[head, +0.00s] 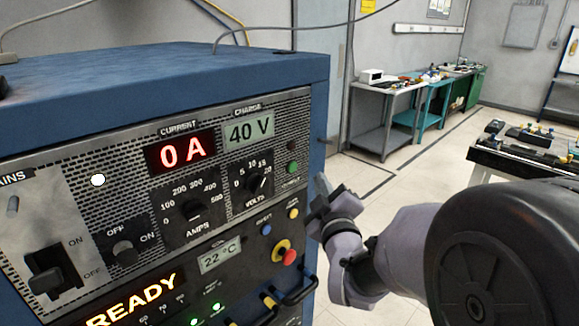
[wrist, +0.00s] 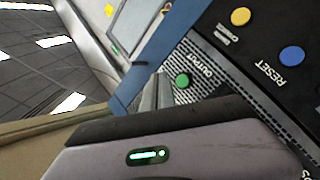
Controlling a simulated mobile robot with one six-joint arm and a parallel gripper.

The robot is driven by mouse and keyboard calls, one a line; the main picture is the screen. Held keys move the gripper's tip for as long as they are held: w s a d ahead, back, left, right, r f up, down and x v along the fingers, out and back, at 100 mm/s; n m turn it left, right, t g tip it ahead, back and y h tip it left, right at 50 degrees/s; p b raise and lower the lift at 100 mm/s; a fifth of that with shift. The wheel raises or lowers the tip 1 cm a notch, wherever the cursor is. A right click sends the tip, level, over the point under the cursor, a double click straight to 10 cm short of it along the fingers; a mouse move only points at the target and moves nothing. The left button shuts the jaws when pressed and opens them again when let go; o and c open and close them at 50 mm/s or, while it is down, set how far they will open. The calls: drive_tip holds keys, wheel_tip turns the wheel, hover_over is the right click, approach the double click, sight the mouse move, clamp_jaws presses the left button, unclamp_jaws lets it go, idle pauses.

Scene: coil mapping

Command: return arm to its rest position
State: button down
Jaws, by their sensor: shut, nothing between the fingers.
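My gripper (head: 322,188) is shut and empty in the head view, just right of the power unit's front panel (head: 75,185). Its fingertips point up and to the left. My arm comes in from the lower right. In the wrist view the shut fingers (wrist: 156,92) show beside the green OUTPUT button (wrist: 182,80); I cannot tell whether they touch the panel. The blue RESET button (wrist: 291,54) and a yellow button (wrist: 241,16) are on the same panel. The current display (head: 181,152) reads 0 A and the charge display (head: 249,130) reads 40 V.
The blue cabinet (head: 150,75) fills the left side. A red knob (head: 289,257) and handles stick out of its front. A bench with tools (head: 530,160) stands at right. Tables (head: 385,110) line the back wall, with open floor (head: 400,175) between.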

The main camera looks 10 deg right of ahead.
drive_tip(key=s+a+f+m+g, duration=0.1)
drive_tip(key=s+m+g, duration=0.3)
drive_tip(key=s, duration=0.6)
drive_tip(key=s+a+f+m+g+y, duration=0.1)
drive_tip(key=s+f+m+g, duration=0.3)
drive_tip(key=s, duration=0.7)
drive_tip(key=s+a+f+m+g+y, duration=0.1)
drive_tip(key=s+m+g, duration=0.4)
drive_tip(key=s, duration=0.5)
drive_tip(key=shift+s+a+f+m, duration=0.2)
drive_tip(key=shift+a+f+m, duration=0.4)
drive_tip(key=shift+a+f, duration=0.3)
drive_tip(key=shift+a, duration=0.1)
